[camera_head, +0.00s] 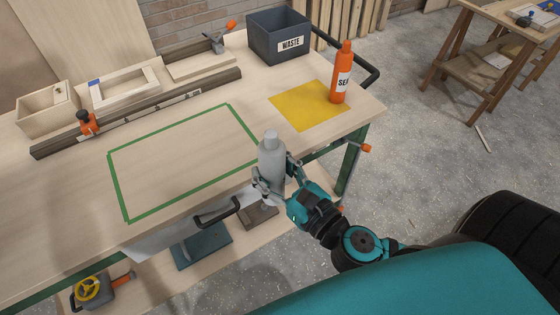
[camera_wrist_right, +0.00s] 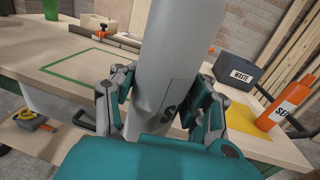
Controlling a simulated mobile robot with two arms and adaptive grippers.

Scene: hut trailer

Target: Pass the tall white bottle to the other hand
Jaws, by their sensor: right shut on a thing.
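The tall white bottle (camera_head: 271,160) looks light grey and stands roughly upright in my right gripper (camera_head: 272,180) in the head view. My right gripper is shut around its lower body, just in front of the workbench's near edge. In the right wrist view, the bottle (camera_wrist_right: 172,70) fills the middle, with the right gripper's fingers (camera_wrist_right: 165,105) on both sides of it. Its top is cut off in that view. My left gripper is not in view.
The workbench (camera_head: 70,200) carries a green taped rectangle (camera_head: 180,165), a yellow patch (camera_head: 300,108), an orange bottle (camera_head: 341,75), a dark waste bin (camera_head: 280,38) and wooden trays (camera_head: 125,88). The taped area is clear. A black handle (camera_head: 217,212) sticks out at the front edge.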

